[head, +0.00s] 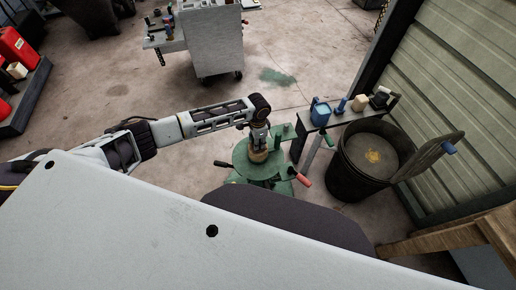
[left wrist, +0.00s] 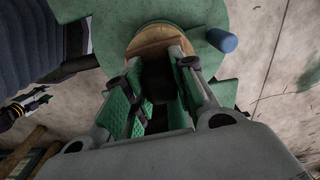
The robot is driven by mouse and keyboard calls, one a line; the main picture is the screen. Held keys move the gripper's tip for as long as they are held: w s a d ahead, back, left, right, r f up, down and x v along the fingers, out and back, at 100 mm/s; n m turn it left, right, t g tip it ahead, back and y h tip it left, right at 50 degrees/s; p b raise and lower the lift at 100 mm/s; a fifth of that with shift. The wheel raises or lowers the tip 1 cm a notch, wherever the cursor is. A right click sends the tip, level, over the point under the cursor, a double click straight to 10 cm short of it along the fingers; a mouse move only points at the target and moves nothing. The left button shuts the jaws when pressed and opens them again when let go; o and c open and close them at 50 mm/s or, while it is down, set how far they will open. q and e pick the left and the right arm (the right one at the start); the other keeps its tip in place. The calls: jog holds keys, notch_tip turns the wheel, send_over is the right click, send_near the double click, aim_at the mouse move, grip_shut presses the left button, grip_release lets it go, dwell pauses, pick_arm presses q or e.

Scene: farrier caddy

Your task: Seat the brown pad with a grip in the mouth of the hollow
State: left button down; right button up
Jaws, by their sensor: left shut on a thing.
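My left gripper (head: 259,146) reaches down over a green round-topped stand (head: 241,160). In the left wrist view its green-lined fingers (left wrist: 160,88) are shut on the dark grip of the brown pad (left wrist: 146,44). The pad is round and tan-brown; a little of it shows below the fingers in the head view (head: 258,156). It is over the stand's green top (left wrist: 207,14). I cannot tell whether it touches the top or sits level. The mouth of the hollow is not visible, perhaps hidden under the pad and gripper.
A red-handled lever (head: 303,180) sticks out from the stand's right side. A narrow bench (head: 340,118) with a blue mug (head: 320,112) and small items stands right of it. A black bin (head: 372,160) is further right. A grey cart (head: 210,40) stands behind, with open floor between.

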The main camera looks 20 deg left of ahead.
pick_arm(q)
jog(key=shift+f, duration=0.5)
dwell(1.0)
jog(key=c, duration=1.1)
grip_release()
jog(key=shift+r, duration=6)
